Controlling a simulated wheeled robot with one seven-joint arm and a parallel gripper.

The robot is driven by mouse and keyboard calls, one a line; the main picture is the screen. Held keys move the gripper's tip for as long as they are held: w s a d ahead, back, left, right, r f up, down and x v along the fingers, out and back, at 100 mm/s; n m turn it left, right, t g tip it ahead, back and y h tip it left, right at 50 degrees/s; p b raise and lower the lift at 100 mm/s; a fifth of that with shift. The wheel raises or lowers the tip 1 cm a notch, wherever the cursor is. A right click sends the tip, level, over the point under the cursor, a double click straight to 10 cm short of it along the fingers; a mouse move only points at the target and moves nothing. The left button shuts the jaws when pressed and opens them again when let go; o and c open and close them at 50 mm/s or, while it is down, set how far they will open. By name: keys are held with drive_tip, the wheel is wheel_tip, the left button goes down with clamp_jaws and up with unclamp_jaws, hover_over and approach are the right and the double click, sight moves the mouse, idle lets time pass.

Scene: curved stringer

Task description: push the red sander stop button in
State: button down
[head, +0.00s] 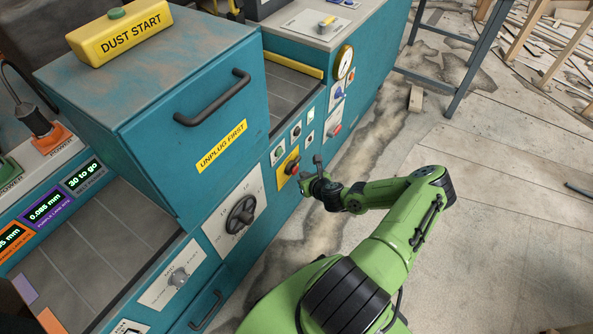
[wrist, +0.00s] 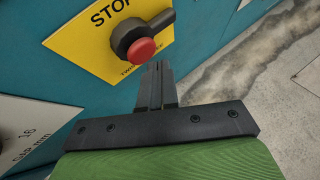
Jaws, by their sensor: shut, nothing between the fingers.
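The red sander stop button (wrist: 141,50) is a round red cap on a dark collar, on a yellow plate (wrist: 80,45) that reads STOP in the wrist view. In the head view the button (head: 294,170) is small, on the yellow plate (head: 283,163) on the teal machine front. My gripper (wrist: 157,68) is shut and empty. Its fingertips are just below and right of the red cap in the wrist view; I cannot tell whether they touch it. In the head view my gripper (head: 303,174) is right beside the button.
A dark lever (wrist: 161,20) juts out behind the button's upper right. Left of the stop plate is a dark handwheel (head: 240,214); above is a cabinet door with a black handle (head: 213,98). A gauge (head: 344,62) and small switches sit farther along.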

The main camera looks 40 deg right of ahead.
drive_tip(key=shift+w+a, duration=0.1)
drive_tip(key=shift+w, duration=0.1)
drive_tip(key=shift+w+a+p, duration=0.15)
drive_tip(key=shift+w+p, duration=0.2)
drive_tip(key=shift+w, duration=0.15)
idle(0.8)
drive_tip(key=shift+s+d, duration=0.3)
drive_tip(key=shift+s, duration=0.55)
drive_tip(key=s, duration=0.1)
drive_tip(key=s+d, duration=0.1)
drive_tip(key=s, duration=0.2)
drive_tip(key=shift+s+d, duration=0.35)
drive_tip(key=shift+s, duration=0.05)
